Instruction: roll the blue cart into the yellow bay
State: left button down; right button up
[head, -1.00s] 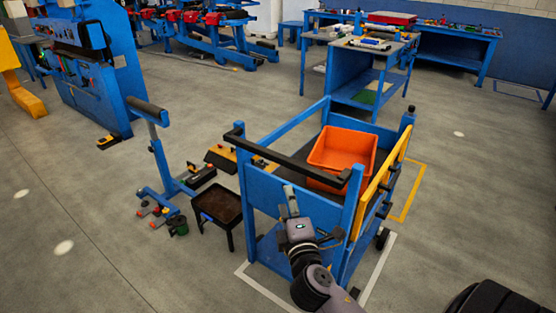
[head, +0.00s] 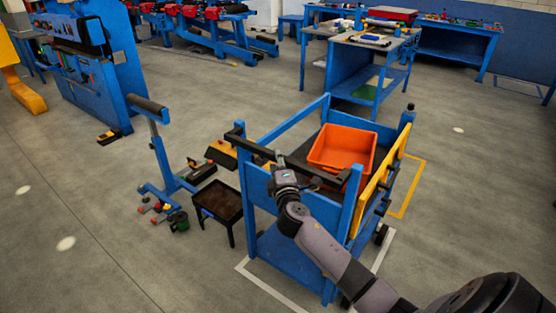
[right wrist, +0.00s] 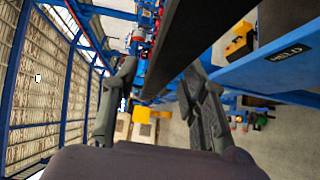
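The blue cart (head: 309,253) stands in a white floor outline (head: 262,284), with a black handle bar (head: 328,174) along its near side. The yellow bay (head: 417,188) is a yellow floor outline just behind and right of the cart, partly hidden by it. My right gripper (head: 281,167) is at the middle of the handle bar. In the right wrist view, the right gripper (right wrist: 160,76) has its fingers spread apart, one on each side of the black bar (right wrist: 194,40). I cannot tell whether they touch it. My left gripper is out of view.
An orange bin (head: 342,150) sits on the cart's top. A blue stand (head: 158,155), a small black tray table (head: 220,204) and a yellow box (head: 221,155) stand close left. A workbench (head: 366,75) stands behind. Floor right of the bay is clear.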

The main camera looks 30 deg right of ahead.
jog(key=shift+w+d, duration=0.2)
jog(key=shift+w, duration=0.15)
grip_shut()
dwell(0.4)
dwell(0.4)
